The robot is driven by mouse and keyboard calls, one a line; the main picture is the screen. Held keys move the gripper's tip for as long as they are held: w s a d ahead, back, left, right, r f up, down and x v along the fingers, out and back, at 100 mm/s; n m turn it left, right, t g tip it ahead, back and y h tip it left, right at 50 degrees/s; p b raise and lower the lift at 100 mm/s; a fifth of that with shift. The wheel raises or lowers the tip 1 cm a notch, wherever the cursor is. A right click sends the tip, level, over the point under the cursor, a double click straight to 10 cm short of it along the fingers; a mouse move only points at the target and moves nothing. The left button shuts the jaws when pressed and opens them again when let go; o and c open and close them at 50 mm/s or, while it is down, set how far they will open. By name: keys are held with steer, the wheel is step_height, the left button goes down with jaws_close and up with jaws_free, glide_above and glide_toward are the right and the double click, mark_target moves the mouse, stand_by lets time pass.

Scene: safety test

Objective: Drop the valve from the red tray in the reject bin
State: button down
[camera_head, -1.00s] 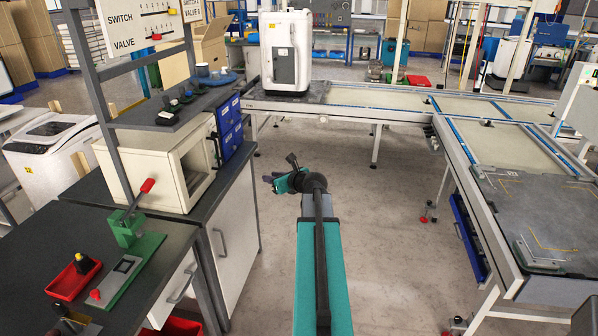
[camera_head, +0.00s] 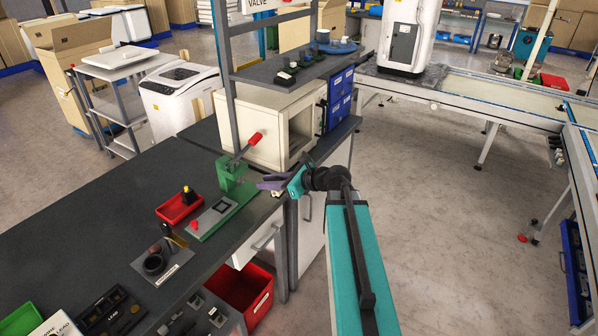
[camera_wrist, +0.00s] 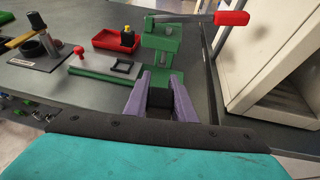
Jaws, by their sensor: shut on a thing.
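My gripper (camera_head: 268,182), with purple fingers, is at the bench edge beside the green press. In the wrist view my gripper (camera_wrist: 161,78) is shut on a dark thing (camera_wrist: 160,99), mostly hidden between the fingers, so I cannot tell its shape. The small red tray (camera_head: 171,214) lies on the dark bench with a black and yellow piece (camera_head: 188,195) in it. The tray (camera_wrist: 103,41) and piece (camera_wrist: 127,36) also show in the wrist view, beyond my fingers and to the left.
The green press (camera_head: 235,183) with a red-knobbed lever stands close to my fingers. A cream open-fronted cabinet (camera_head: 262,125) is behind. A stand with a dark ring (camera_head: 154,264) is at the front of the bench.

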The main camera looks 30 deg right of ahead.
steer(key=s+a+n+g+y, duration=0.1)
steer(key=s+a+n, duration=0.1)
steer(key=a, duration=0.5)
steer(key=s+a+n+g+y, duration=0.1)
steer(key=a+g+y, duration=0.1)
steer(key=a, duration=0.6)
steer(key=shift+s+r+n, duration=0.3)
steer(key=shift+s+n, duration=0.05)
steer(key=shift+n, duration=0.05)
steer(key=shift+s+d+g, duration=0.1)
steer(key=shift+g, duration=0.2)
